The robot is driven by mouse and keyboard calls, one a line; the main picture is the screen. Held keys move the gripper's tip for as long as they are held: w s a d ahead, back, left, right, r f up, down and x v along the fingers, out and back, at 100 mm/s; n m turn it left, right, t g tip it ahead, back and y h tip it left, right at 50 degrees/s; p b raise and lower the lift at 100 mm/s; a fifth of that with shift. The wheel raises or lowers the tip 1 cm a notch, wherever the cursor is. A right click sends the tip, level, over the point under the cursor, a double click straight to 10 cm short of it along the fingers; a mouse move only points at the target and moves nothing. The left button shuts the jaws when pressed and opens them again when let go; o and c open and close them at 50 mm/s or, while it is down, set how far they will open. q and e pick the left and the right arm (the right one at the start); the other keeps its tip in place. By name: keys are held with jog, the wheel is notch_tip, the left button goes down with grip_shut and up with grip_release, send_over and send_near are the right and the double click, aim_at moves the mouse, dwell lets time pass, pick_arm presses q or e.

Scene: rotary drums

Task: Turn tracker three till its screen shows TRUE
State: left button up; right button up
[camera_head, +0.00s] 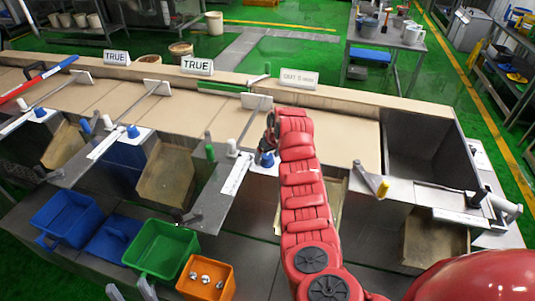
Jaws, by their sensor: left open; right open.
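Three small white screens stand along the back ledge. The left screen (116,57) and the middle screen (197,65) read TRUE. The right screen (299,78), which I take for tracker three's, shows longer small text that I cannot read surely; it does not look like TRUE. Below it, a blue knob (267,160) sits on a white base at the station's front. My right gripper (269,142) is open, just above or beside this knob; the red arm hides part of it, and I cannot tell whether they touch.
Other blue knobs (133,132) sit at the stations to the left. A grey trough (425,165) lies to the right. A red-and-blue bar lies far left.

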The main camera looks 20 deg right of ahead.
jog(key=shift+f, duration=0.1)
jog(key=shift+c, duration=0.3)
grip_shut()
